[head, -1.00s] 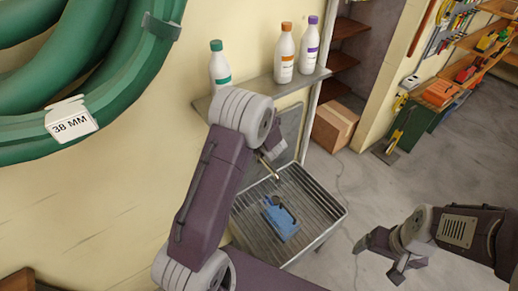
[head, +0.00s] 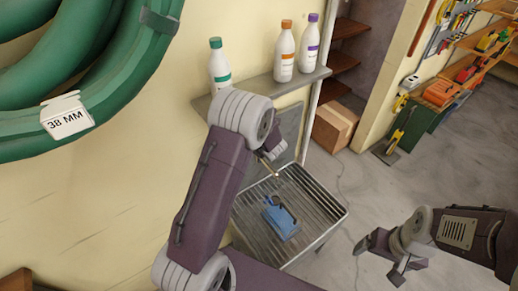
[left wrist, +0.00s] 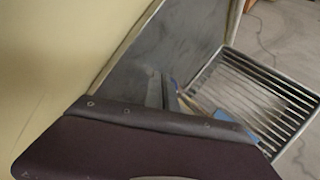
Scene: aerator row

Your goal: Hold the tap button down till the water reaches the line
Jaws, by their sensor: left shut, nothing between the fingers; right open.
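A brass tap spout (head: 269,167) sticks out from the wall plate over a slatted metal tray (head: 334,212). A blue thing (head: 281,221) with a dark curved part at its top sits on the slats below; part of it shows in the left wrist view (left wrist: 222,118). I cannot make out a water level or a line. My left gripper is mostly hidden behind its arm in the head view; its grey fingers (left wrist: 160,91) show in the left wrist view, shut and empty, by the tap. The tap button is hidden. My right gripper (head: 379,258) is open and empty, right of the tray.
A shelf (head: 250,92) above the tap holds a green-capped bottle (head: 219,66), an orange-capped bottle (head: 284,53) and a purple-capped bottle (head: 309,46). A green hose coil (head: 118,82) hangs at upper left. A cardboard box (head: 334,127) stands behind the tray.

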